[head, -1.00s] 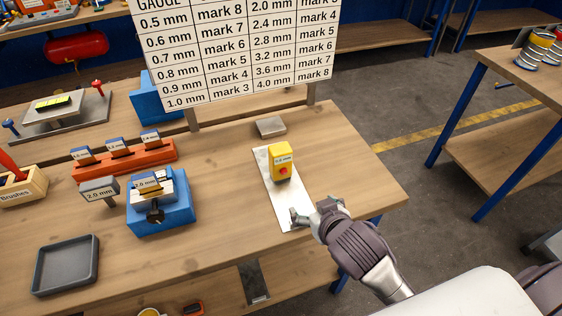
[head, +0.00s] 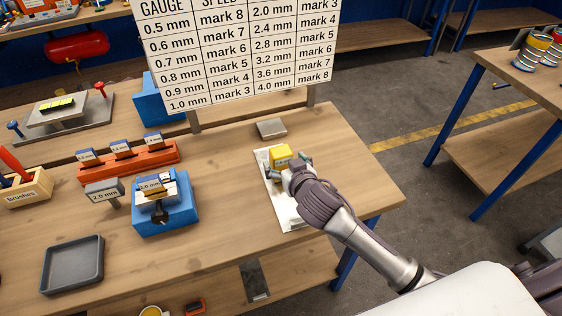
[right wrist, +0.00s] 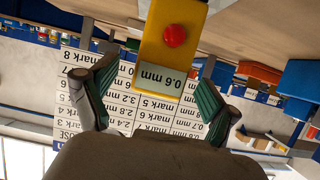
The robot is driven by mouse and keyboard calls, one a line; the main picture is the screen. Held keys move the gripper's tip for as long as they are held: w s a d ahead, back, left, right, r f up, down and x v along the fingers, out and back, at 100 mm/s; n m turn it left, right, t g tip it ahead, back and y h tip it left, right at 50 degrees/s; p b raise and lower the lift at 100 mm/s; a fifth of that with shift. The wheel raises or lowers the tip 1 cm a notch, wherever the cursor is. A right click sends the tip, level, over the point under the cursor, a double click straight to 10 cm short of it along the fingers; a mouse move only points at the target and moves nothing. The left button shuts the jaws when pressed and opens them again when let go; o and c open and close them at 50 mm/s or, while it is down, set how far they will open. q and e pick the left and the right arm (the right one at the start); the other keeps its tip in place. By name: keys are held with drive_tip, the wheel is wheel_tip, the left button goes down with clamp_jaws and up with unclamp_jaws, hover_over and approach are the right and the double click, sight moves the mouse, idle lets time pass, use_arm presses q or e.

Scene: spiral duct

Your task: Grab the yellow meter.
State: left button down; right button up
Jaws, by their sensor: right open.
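The yellow meter (head: 281,154) stands on a pale metal sheet (head: 288,214) near the right end of the workbench. In the head view my right gripper (head: 289,165) reaches to it from the front right and hides its lower part. My left gripper is not in view.
A small grey block (head: 271,128) lies behind the sheet. A blue fixture (head: 166,208), an orange rack (head: 128,160) and a grey tray (head: 73,265) are to the left. A gauge chart (head: 235,50) stands behind. Bare wood lies between fixture and sheet.

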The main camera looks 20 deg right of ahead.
drive_tip(key=x, duration=0.3)
drive_tip(key=shift+w+a, duration=0.1)
drive_tip(key=shift+w, duration=0.05)
drive_tip(key=c, duration=1.5)
